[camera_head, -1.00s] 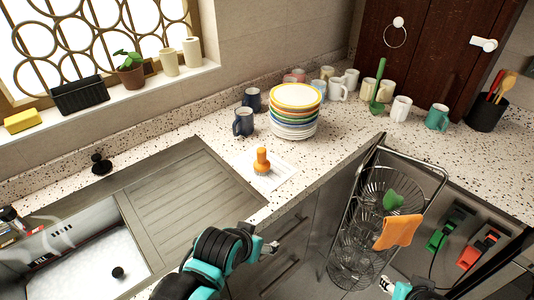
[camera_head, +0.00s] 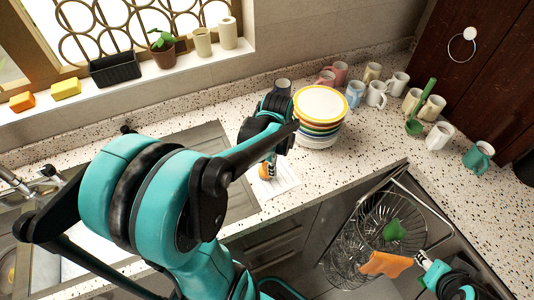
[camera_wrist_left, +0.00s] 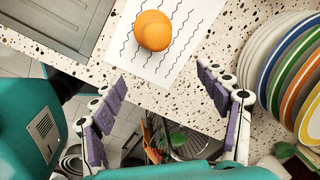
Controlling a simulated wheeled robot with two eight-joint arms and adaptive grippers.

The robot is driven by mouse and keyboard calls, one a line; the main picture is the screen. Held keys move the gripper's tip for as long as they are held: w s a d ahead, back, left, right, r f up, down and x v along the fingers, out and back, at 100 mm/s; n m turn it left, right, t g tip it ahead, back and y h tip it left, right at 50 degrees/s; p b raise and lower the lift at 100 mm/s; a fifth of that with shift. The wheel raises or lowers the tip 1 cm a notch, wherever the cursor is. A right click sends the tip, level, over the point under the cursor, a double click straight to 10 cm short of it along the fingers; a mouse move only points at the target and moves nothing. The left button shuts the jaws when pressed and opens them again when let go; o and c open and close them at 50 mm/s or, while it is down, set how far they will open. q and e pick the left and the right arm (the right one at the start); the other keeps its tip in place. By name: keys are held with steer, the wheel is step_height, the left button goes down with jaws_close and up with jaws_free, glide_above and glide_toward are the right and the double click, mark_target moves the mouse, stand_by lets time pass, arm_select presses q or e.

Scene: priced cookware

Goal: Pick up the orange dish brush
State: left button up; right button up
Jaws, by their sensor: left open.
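The orange dish brush (camera_head: 264,172) stands on a white sheet with wavy lines on the counter, left of the plate stack. In the left wrist view its round orange top (camera_wrist_left: 153,30) is above the middle, beyond the fingertips. My left gripper (camera_wrist_left: 162,82) is open and empty, its purple-padded fingers wide apart and short of the brush. In the head view the left gripper (camera_head: 270,158) is over the brush and partly hides it. Part of my right arm shows at the lower right; whether its jaws are open or shut is unclear.
A stack of coloured plates (camera_head: 318,104) stands close to the right of the brush. Several mugs (camera_head: 376,94) stand behind and right of it. The ribbed drainboard (camera_wrist_left: 58,22) lies to the left. A wire rack (camera_head: 388,222) stands below the counter edge, with an orange cloth (camera_head: 384,264).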

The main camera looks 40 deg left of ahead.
mark_target(267, 167)
arm_select(q)
steer(key=a+m, duration=0.1)
steer(key=a+m+p, duration=0.1)
steer(key=a+m+g+p, duration=0.1)
steer(key=shift+w+a+r, duration=0.1)
steer(key=shift+a+r, duration=0.05)
steer(key=shift+r, duration=0.2)
steer(key=shift+a+f+m+p, duration=0.25)
steer(key=shift+a+m+p, duration=0.05)
steer(key=shift+a, duration=0.05)
steer(key=shift+a+f, duration=0.1)
steer(key=shift+f, duration=0.2)
steer(key=shift+m, duration=0.3)
steer(key=f, duration=0.2)
steer(key=f+b, duration=0.1)
steer(key=f, duration=0.2)
steer(key=f+b, duration=0.1)
steer(key=f, duration=0.1)
steer(key=shift+s+f, duration=0.25)
arm_select(e)
steer(key=shift+r, duration=0.95)
steer(key=shift+s, duration=0.1)
arm_select(q)
steer(key=c, duration=1.3)
